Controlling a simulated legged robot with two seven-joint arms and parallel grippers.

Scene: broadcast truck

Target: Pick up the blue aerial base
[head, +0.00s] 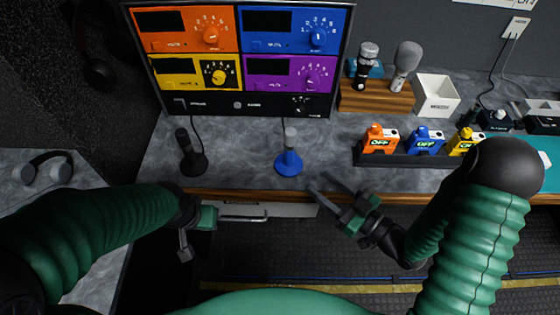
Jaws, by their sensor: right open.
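The blue aerial base (288,163) stands upright on the grey counter, with a short grey-tipped aerial (290,137) on top. It is in the middle of the head view, below the rack of coloured panels. My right gripper (322,190) is open and empty, low and to the right of the blue base, its fingers pointing up and left over the counter's front edge. It appears apart from the base. My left gripper (196,228) is in front of the counter at the left; its jaws are not clear.
A black aerial base (193,165) stands left of the blue one. A rack (240,103) stands behind. Orange (378,141), blue (424,142) and yellow (462,143) boxes sit on a dark tray at the right. A wooden block (375,98) holds microphones beside a white box (436,97).

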